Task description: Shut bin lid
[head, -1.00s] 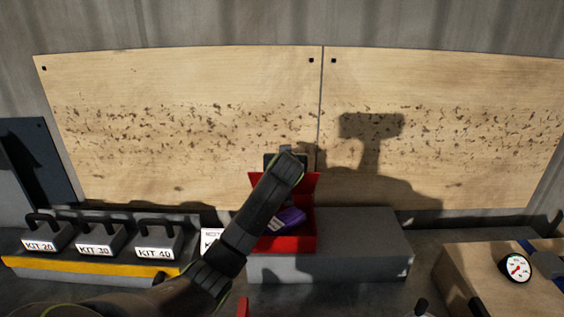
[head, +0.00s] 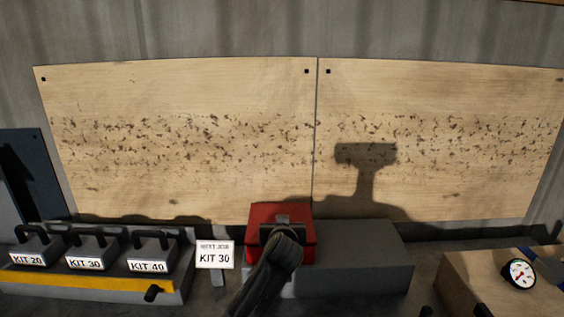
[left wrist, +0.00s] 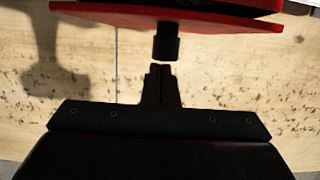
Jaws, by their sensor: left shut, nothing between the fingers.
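The red bin (head: 307,250) stands at the left end of a grey block. Its red lid (head: 262,212) is down over the opening, and the purple contents are hidden. In the left wrist view the lid edge (left wrist: 215,22) crosses the top, with a dark gap by another red part, so I cannot tell whether it is fully seated. A dark knob (left wrist: 166,42) sticks out from the lid. My left gripper (head: 283,220) is in front of the lid, shut and empty. Its fingertips (left wrist: 160,70) point at the knob, slightly apart from it.
Labelled kit weights (head: 88,261) stand on a yellow-edged rack at the left. A KIT 30 sign (head: 215,256) stands between rack and bin. The grey block (head: 365,262) is bare right of the bin. A dial gauge (head: 519,273) sits far right.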

